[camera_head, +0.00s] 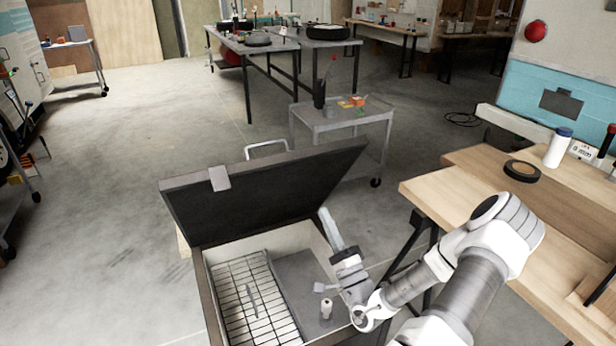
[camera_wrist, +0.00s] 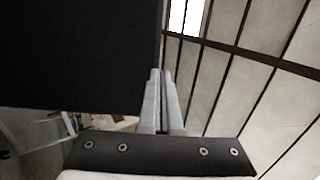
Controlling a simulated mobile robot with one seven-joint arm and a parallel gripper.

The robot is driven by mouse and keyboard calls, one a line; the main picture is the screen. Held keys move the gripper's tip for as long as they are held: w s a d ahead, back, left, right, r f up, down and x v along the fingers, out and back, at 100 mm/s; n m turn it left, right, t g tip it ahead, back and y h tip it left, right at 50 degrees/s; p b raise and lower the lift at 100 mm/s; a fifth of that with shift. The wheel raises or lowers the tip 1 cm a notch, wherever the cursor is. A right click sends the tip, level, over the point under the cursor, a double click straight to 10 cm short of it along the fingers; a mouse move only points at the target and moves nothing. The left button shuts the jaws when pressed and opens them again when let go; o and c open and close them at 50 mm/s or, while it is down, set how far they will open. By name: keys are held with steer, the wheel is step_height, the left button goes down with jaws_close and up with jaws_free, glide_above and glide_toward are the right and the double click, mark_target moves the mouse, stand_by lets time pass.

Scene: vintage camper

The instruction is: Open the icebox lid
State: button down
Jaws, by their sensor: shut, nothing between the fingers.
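The icebox lid (camera_head: 265,187) stands raised in the head view, tilted back on its hinge at the far side of the icebox (camera_head: 209,297). Its dark underside faces me, and a light latch plate (camera_head: 220,178) hangs at its upper edge. In the wrist view the lid (camera_wrist: 75,50) is a dark panel filling the upper left. My gripper (camera_head: 325,213) is at the right side of the lid, over the icebox's right rim. Its fingers (camera_wrist: 163,75) are together and empty, pointing up beside the lid's edge. Whether they touch the lid is unclear.
Inside the icebox are a wire rack (camera_head: 250,300) and a grey panel (camera_head: 300,280). A grey cart (camera_head: 345,122) stands behind the lid. A wooden workbench (camera_head: 450,190) with black tape (camera_head: 522,171) and a white bottle (camera_head: 558,150) is at the right. Open floor lies left.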

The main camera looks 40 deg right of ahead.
steer(key=h, duration=0.1)
steer(key=b, duration=0.1)
glide_toward(304, 159)
steer(key=shift+m, duration=0.4)
steer(key=x, duration=0.6)
steer(key=shift+w+d+r, duration=0.1)
steer(key=shift+w, duration=0.15)
steer(key=shift+r, duration=0.1)
